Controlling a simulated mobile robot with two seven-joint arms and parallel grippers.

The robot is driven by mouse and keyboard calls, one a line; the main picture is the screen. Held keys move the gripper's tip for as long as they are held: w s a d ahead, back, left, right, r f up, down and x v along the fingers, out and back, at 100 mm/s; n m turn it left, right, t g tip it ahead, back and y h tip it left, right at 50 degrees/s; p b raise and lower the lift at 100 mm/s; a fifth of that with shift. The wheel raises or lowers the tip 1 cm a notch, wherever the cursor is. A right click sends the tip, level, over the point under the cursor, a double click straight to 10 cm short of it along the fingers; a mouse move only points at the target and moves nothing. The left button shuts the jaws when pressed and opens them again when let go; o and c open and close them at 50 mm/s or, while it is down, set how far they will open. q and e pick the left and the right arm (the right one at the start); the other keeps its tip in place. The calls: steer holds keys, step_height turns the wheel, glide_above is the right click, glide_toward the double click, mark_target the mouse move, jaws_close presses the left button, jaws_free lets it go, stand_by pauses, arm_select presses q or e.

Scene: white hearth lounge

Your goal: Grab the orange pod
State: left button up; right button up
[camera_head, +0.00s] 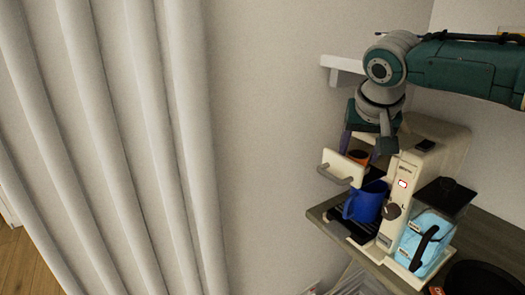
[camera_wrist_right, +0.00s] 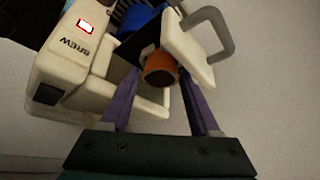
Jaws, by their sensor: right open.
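The orange pod (camera_head: 358,156) is at the coffee machine (camera_head: 440,150), beside a cream panel with a handle (camera_head: 341,167). In the right wrist view the pod (camera_wrist_right: 160,72) is a dark orange round shape with a brown face, partly covered by the panel (camera_wrist_right: 195,38). My right gripper (camera_head: 361,147) is open above the pod. In the right wrist view its purple fingers (camera_wrist_right: 158,84) are spread on either side of the pod; I cannot tell whether they touch it. My left gripper is not in view.
A blue mug (camera_head: 365,202) stands on the machine's dark tray below the pod. A light blue container (camera_head: 424,241) sits at the machine's side. A white shelf (camera_head: 343,66) is on the wall behind my right arm. A curtain (camera_head: 120,130) hangs at left.

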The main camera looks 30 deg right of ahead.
steer(key=shift+c, duration=0.4)
steer(key=c, duration=0.9)
steer(key=shift+r, duration=0.15)
